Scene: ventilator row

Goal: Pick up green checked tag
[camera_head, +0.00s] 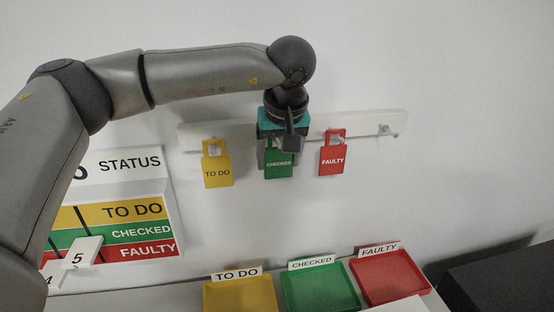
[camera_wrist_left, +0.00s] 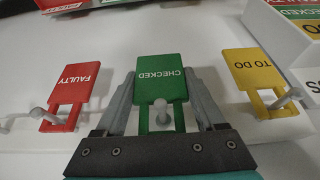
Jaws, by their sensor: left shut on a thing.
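The green checked tag (camera_head: 279,166) hangs on the white peg rail (camera_head: 357,124), between the yellow TO DO tag (camera_head: 217,171) and the red FAULTY tag (camera_head: 332,158). My left gripper (camera_head: 277,150) is at the green tag and shut on it. In the left wrist view the green tag (camera_wrist_left: 161,82) lies between the two grey fingers (camera_wrist_left: 160,110), and a peg still shows in its handle opening. The gripper hides the tag's upper part in the head view. My right gripper is not in view.
Below stand a yellow TO DO tray (camera_head: 240,296), a green CHECKED tray (camera_head: 320,288) and a red FAULTY tray (camera_head: 390,277). A status board (camera_head: 120,165) is on the wall at left. A dark box (camera_head: 505,280) is at lower right. The neighbouring tags hang close on both sides.

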